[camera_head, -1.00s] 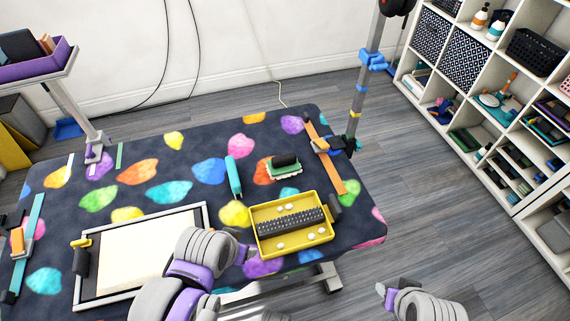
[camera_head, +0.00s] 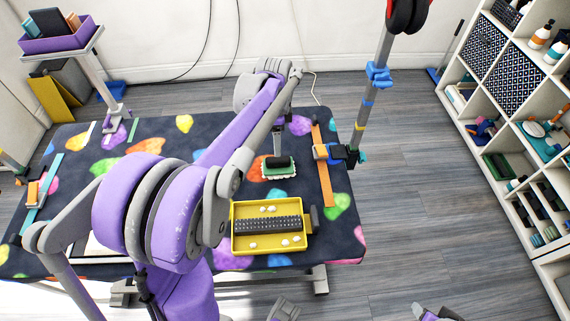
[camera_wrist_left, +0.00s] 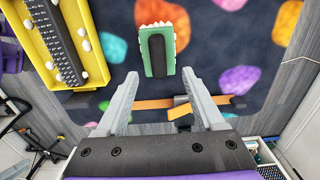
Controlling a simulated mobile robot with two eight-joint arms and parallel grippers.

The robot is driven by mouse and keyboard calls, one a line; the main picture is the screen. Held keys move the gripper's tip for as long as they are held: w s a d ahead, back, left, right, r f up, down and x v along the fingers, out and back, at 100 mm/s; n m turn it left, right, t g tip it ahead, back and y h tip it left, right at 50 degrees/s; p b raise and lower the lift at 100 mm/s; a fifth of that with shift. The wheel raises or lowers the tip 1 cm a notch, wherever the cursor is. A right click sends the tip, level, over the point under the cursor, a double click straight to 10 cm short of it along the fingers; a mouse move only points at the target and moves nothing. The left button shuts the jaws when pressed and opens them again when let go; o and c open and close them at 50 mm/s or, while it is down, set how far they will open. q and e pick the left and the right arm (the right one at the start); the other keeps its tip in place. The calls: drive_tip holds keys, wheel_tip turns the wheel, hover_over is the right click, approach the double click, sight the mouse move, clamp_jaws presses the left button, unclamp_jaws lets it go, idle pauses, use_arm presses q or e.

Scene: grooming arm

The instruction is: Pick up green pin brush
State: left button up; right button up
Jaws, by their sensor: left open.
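The green pin brush (camera_head: 279,168) lies on the patterned grooming table, with a green body, a black handle strip on top and white bristles along its edge. My left gripper (camera_head: 278,148) reaches over the table and points down just above the brush. In the left wrist view the gripper (camera_wrist_left: 163,82) is open and empty. The brush (camera_wrist_left: 161,52) shows ahead of the fingertips, roughly in line with the gap between them and apart from both. Only a small part of my right arm shows at the bottom edge, and its jaws cannot be made out.
A yellow tray (camera_head: 240,243) with a black bristled roller and white bits stands nearer me. An orange strap (camera_head: 326,185) and a grey post (camera_head: 367,95) are to the right of the brush. My left arm covers much of the table's left half. White shelves (camera_head: 483,120) stand far right.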

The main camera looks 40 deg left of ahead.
sight(278, 159)
use_arm(q)
wheel_tip(278, 159, down, 3)
drive_tip(key=shift+r, duration=0.15)
drive_tip(key=shift+s+d+f+b, duration=0.1)
drive_tip(key=shift+f+b, duration=0.05)
drive_tip(key=shift+f, duration=1.35)
drive_tip(key=shift+d+f+b, duration=0.1)
drive_tip(key=shift+f+b, duration=0.05)
drive_tip(key=shift+f, duration=1.3)
clamp_jaws()
